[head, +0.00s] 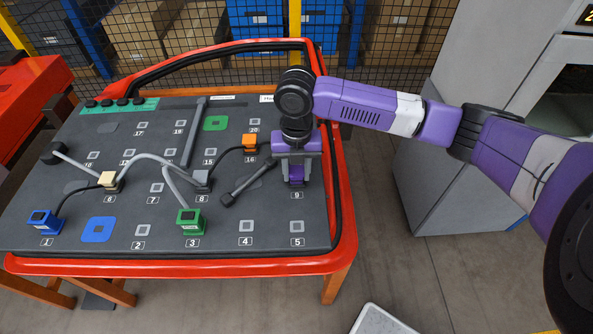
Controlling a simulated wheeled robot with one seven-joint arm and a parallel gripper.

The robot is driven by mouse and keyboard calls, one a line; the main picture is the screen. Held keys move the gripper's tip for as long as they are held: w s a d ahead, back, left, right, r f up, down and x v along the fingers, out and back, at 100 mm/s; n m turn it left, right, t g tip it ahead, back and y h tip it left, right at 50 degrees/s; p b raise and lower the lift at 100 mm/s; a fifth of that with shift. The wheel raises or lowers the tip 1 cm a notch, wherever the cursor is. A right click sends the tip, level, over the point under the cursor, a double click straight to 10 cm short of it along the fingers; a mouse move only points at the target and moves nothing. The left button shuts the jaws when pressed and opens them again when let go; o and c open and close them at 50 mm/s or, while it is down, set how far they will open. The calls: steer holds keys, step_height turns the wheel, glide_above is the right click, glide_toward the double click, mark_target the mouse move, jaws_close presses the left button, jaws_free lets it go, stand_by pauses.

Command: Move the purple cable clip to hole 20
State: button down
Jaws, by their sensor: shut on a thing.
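My gripper (296,179) points down at the right side of the dark door panel and is shut on the purple cable clip (297,174). The clip is at hole 9, just above its number label. I cannot tell whether it sits in the hole or is slightly raised, and the fingers hide part of it. Hole 20 (255,122) is a small pale square near the panel's top right, up and left of my gripper. It looks empty. The orange clip (249,143) stands at hole 16, just below hole 20.
A grey clip (202,180) at hole 8 has a dark cable to the orange clip. Cream (108,180), green (190,220) and blue (41,221) clips stand further left. A dark bar (248,182) lies left of my gripper. The red door frame (344,190) rims the panel.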

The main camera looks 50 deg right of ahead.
mark_target(296, 170)
stand_by(0.3)
steer(key=shift+r+p, duration=2.65)
steer(key=shift+r, duration=0.9)
steer(key=shift+f, duration=0.15)
